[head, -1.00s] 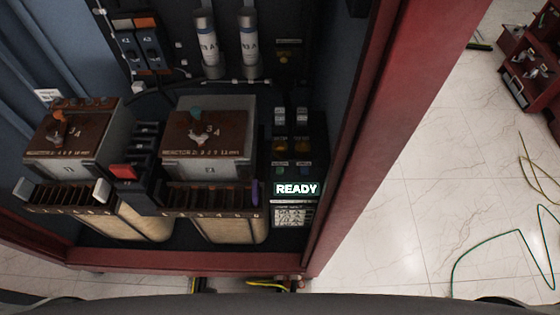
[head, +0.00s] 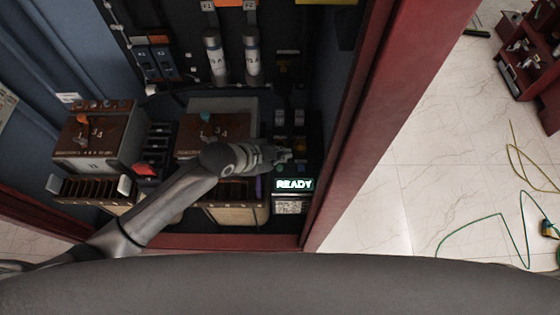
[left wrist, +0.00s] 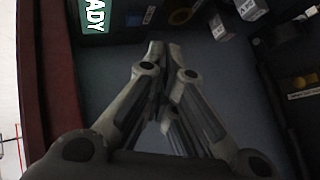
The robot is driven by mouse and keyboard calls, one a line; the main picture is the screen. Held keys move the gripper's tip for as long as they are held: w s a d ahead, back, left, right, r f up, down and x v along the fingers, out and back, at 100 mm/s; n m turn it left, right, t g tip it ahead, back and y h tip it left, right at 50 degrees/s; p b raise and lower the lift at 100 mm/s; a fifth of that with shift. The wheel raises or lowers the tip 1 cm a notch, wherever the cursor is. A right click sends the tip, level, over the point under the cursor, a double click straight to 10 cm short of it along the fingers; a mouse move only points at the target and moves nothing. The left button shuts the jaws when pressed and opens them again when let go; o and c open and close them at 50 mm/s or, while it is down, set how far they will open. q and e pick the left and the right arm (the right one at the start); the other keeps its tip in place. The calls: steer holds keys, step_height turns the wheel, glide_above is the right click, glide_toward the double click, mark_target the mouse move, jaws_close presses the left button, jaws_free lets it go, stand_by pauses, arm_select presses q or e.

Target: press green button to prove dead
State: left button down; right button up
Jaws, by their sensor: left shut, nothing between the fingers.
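The control panel with a lit READY display (head: 294,184) stands at the lower right inside the cabinet; part of the display shows in the left wrist view (left wrist: 92,14). My left gripper (head: 286,155) is shut and empty, its tips over the panel just above the display. In the left wrist view its fingertips (left wrist: 165,46) are together, below a row of controls. A small blue button (left wrist: 133,20) and a yellow-orange knob (left wrist: 180,16) show there. I cannot make out the green button now; the gripper covers part of the panel. Contact cannot be told. My right gripper is not in view.
Two brown-topped reactor boxes (head: 92,134) stand left of the panel. Two white cylinders (head: 252,56) hang above. The red cabinet frame (head: 365,110) bounds the right side. Loose cables (head: 524,222) lie on the pale floor outside.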

arm_select(q)
steer(key=r+m, duration=0.1)
steer(key=w+r+m, duration=0.1)
steer(key=shift+w+d+m+h, duration=0.1)
steer(key=shift+d+m+h, duration=0.2)
steer(key=shift+d+m, duration=0.1)
steer(key=b, duration=0.7)
glide_above(282, 171)
step_height(282, 171, down, 7)
steer(key=shift+f, duration=0.9)
steer(key=shift+b, duration=0.3)
